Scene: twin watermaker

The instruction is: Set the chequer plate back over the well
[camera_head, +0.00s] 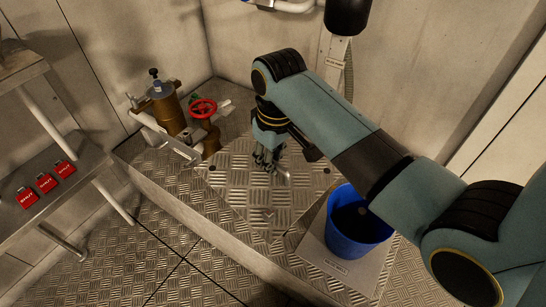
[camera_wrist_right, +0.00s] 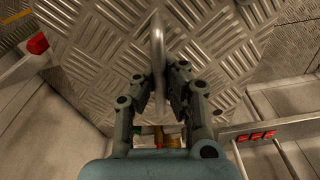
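The chequer plate (camera_head: 235,190) is a large metal sheet with a raised tread pattern and small dark holes near its corners. It is over the raised step beside the pump; I cannot tell whether it rests flat or is slightly lifted, and the well is hidden. My right gripper (camera_head: 266,164) is over its middle. In the right wrist view the plate (camera_wrist_right: 95,45) fills the upper part, and its bar handle (camera_wrist_right: 158,50) runs between the fingers of my right gripper (camera_wrist_right: 158,78), which are closed in around it. My left gripper is not in view.
A brass pump (camera_head: 167,108) and red handwheel (camera_head: 203,108) stand behind the plate at left. A blue bucket (camera_head: 352,235) stands on a pale pad (camera_head: 325,258) at right, close to the plate. A metal shelf (camera_head: 60,210) with red boxes (camera_head: 45,183) is at far left.

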